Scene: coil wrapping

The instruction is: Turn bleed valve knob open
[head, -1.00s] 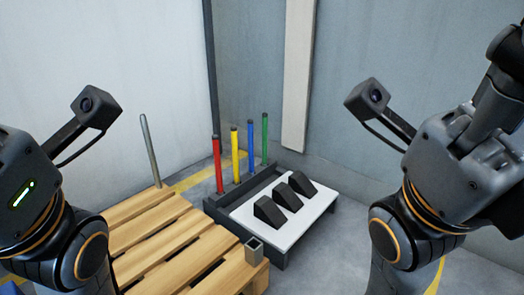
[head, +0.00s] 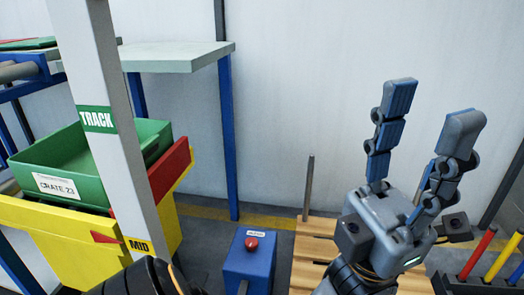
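A red round knob (head: 251,243) sits on top of a blue box (head: 247,268) at the bottom middle of the head view. A small white label lies behind the knob; its words are too small to read, so I cannot tell whether this is the bleed valve knob. No other clear valve knob shows.
A grey TRACK post (head: 108,140), a green crate (head: 85,172) on a yellow carrier (head: 70,245), and a pale table (head: 165,57) fill the left. Coloured rods (head: 478,252) stand at right.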

